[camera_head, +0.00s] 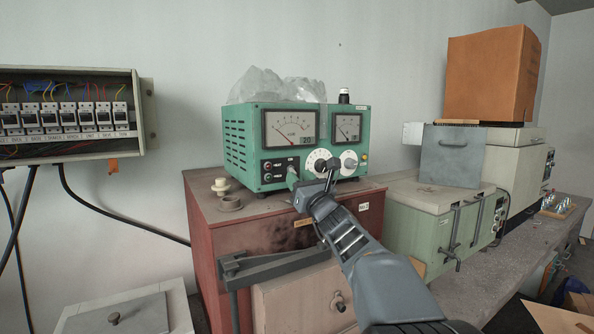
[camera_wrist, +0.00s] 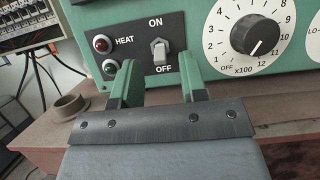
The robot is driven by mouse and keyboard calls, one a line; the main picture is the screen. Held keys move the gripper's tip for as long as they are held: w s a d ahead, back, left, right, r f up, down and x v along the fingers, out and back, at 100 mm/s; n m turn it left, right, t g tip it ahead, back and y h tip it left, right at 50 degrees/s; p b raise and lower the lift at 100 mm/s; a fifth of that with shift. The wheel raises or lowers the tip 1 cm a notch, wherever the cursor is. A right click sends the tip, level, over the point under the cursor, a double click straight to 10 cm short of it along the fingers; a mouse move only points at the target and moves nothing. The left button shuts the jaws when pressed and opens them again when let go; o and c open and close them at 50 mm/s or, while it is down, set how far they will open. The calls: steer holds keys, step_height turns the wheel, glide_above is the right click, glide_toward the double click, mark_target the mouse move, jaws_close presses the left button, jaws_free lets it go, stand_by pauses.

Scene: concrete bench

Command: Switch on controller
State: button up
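The controller (camera_head: 237,150) is a green box with two meters, standing on a red-brown cabinet. In the wrist view its black panel (camera_wrist: 188,22) carries a white switch (camera_wrist: 160,52) between the words ON and OFF. I cannot tell surely which way the switch is set. My gripper (camera_head: 312,176) is in front of the controller's lower front. In the wrist view my gripper (camera_wrist: 159,78) is open, its two fingers apart below and either side of the switch, with nothing between them.
A round numbered dial (camera_wrist: 248,38) is right of the switch. A small ring-shaped cup (camera_wrist: 69,106) stands on the cabinet top (camera_head: 263,205), left of my gripper. A clear plastic bag (camera_head: 262,86) and a small bottle (camera_head: 344,96) sit on the controller. A pale green unit (camera_head: 418,228) stands to the right.

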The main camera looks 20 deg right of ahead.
steer(key=shift+x, duration=0.9)
jaws_close()
